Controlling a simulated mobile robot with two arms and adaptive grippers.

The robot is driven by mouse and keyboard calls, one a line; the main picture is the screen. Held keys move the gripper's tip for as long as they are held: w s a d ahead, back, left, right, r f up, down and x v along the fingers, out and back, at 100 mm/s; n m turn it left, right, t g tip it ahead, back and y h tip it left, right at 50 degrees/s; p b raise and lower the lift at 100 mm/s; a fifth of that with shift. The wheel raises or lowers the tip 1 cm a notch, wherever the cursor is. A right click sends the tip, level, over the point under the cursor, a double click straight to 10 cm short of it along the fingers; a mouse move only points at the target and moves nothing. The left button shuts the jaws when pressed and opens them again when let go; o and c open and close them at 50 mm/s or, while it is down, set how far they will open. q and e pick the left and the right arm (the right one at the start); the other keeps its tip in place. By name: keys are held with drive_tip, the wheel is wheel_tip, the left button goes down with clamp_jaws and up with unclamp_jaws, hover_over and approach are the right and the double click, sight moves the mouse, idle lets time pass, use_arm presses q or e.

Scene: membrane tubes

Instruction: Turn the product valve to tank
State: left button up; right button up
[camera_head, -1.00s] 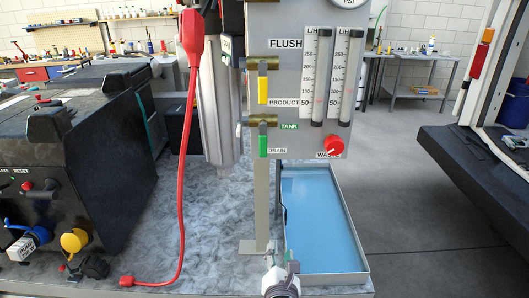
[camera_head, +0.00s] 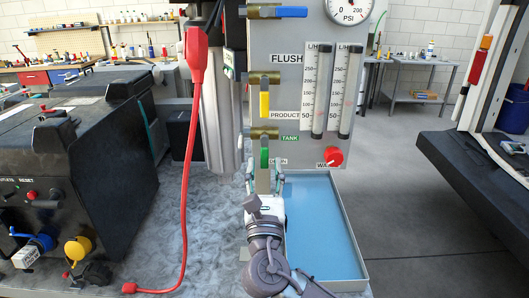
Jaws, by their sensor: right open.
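The product valve is a brass body (camera_head: 263,133) on the grey panel (camera_head: 292,157), with a green handle (camera_head: 264,157) hanging straight down beside the DRAIN label. The green TANK label (camera_head: 290,138) is just right of the valve body. My right gripper (camera_head: 265,174) is open at the lower end of the green handle, one finger on each side of it in the picture. I cannot tell whether the fingers touch the handle. The gripper partly covers the DRAIN label. My left gripper is not in view.
A yellow-handled valve (camera_head: 264,104) sits just above, and a blue-handled valve (camera_head: 291,11) higher still. Two flow meters (camera_head: 347,92) and a red knob (camera_head: 334,157) are to the right. A blue-floored tray (camera_head: 318,225) lies below. A red cable (camera_head: 186,190) hangs at left.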

drive_tip(key=shift+x, duration=1.45)
drive_tip(key=shift+c, duration=0.4)
clamp_jaws()
